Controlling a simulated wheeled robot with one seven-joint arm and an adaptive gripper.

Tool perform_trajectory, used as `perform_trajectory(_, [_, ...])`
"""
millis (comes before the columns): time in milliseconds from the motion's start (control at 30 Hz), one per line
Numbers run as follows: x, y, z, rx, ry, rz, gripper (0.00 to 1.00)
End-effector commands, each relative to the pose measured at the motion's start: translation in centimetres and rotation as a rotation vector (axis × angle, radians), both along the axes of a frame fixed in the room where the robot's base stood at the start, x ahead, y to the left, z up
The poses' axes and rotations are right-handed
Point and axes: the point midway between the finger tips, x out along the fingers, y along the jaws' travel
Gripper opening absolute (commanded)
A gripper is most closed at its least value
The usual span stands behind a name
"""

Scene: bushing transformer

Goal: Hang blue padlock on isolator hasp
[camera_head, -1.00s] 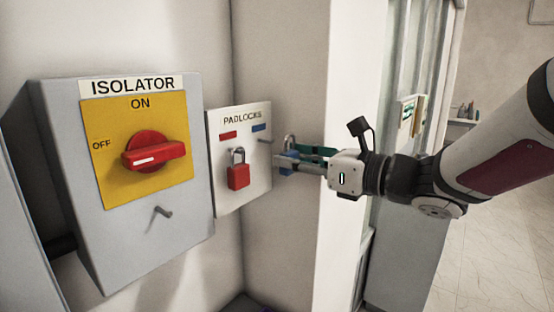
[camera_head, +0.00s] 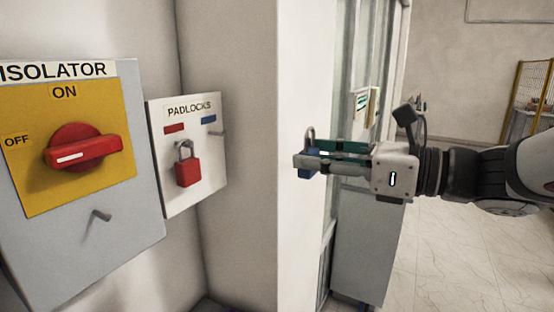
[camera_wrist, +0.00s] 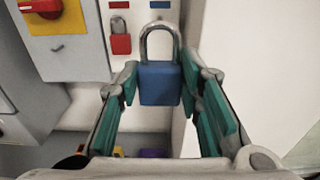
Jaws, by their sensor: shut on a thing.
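The blue padlock (camera_wrist: 160,84) is held upright between the fingers of my gripper (camera_head: 312,162), its silver shackle pointing up. In the head view the fingers hide part of the blue padlock (camera_head: 307,172). My gripper is shut on its body, out in front of the white wall and to the right of the padlock board.
The white PADLOCKS board (camera_head: 205,182) holds a red padlock (camera_head: 188,168) on its left peg. Its right peg (camera_head: 217,133) under the blue label is bare. A white wall corner (camera_head: 300,80) stands between the board and my gripper. Open floor (camera_head: 450,250) lies to the right.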

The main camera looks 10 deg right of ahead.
Motion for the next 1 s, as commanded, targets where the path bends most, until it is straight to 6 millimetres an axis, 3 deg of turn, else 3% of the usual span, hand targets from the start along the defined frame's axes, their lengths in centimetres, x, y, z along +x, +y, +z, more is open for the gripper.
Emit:
perform_trajectory(500, [0.0,0.0,0.5,0.001,-0.001,0.000,0.03])
perform_trajectory(1000, [-1.3,-1.8,0.5,0.000,-0.001,-0.002,0.03])
